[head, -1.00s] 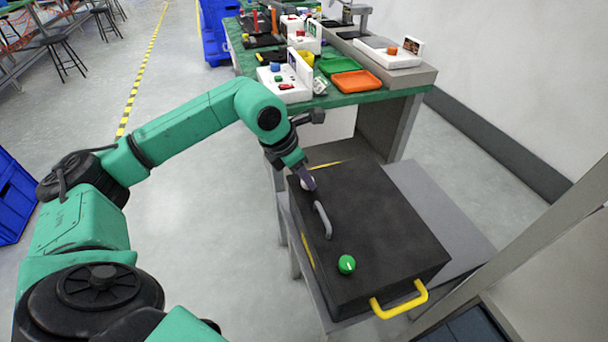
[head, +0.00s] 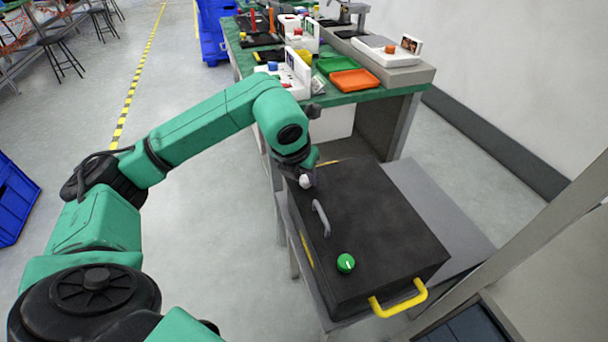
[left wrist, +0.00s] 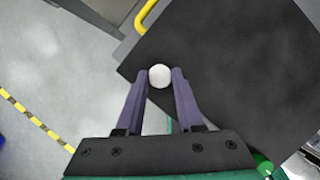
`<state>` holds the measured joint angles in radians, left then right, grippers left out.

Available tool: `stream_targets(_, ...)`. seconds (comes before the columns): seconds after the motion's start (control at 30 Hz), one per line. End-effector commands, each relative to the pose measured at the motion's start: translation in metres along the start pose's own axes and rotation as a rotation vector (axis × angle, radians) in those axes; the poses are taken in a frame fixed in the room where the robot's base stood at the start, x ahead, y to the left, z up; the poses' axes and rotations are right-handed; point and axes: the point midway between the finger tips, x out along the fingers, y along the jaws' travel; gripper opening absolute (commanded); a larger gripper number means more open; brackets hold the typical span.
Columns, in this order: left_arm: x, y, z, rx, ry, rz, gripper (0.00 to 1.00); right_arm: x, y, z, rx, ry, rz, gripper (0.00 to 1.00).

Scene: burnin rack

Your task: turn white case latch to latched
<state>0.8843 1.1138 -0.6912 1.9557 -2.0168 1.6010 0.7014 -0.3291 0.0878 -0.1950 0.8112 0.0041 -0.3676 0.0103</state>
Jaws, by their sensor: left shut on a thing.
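The black case (head: 375,225) lies on a grey stand, with a white round latch knob (head: 305,182) at its far left corner and a green latch knob (head: 346,263) nearer me. My left gripper (head: 304,178) reaches down over the white knob, its fingers largely hidden by the wrist in the head view. In the left wrist view, the fingers (left wrist: 160,76) are shut on the white knob (left wrist: 160,75), one finger on each side. I cannot read the white knob's turn angle. The green knob (left wrist: 263,163) shows at the bottom right there. My right gripper is not in view.
A grey handle (head: 321,218) stands on the case between the knobs. A yellow handle (head: 400,300) is on the near end and another yellow handle (left wrist: 146,14) on the far end. A green-topped bench (head: 345,95) with trays and devices stands behind.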

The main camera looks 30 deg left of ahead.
Motion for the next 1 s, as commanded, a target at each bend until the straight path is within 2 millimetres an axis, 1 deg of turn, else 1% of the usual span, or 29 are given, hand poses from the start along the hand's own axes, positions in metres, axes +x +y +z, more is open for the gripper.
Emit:
stream_targets(0.37,0.0,0.0,0.0,-0.004,0.0,0.001,0.0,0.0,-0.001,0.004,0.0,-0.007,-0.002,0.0)
stream_targets(0.4,0.0,0.0,0.0,-0.004,0.001,0.001,0.51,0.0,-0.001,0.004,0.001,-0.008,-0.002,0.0)
stream_targets(0.43,0.0,0.0,0.0,-0.003,0.001,0.001,0.63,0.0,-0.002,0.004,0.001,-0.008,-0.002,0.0)
stream_targets(0.47,0.0,0.0,0.0,-0.003,0.001,0.001,0.66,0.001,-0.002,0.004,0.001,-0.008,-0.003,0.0)
stream_targets(0.73,0.0,0.0,0.0,-0.003,0.001,0.001,0.66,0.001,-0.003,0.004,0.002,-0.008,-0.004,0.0)
stream_targets(0.8,-0.004,0.0,0.0,-0.002,0.0,0.001,0.66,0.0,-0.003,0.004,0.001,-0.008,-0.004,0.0)
stream_targets(0.87,-0.011,0.0,0.001,-0.002,-0.001,0.002,0.66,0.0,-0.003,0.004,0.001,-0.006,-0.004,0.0)
stream_targets(0.97,-0.032,0.0,0.002,-0.001,-0.005,0.002,0.66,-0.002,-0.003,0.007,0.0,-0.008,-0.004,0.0)
stream_targets(1.0,-0.044,0.0,0.002,-0.001,-0.004,0.001,0.66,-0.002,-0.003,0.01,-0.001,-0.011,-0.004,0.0)
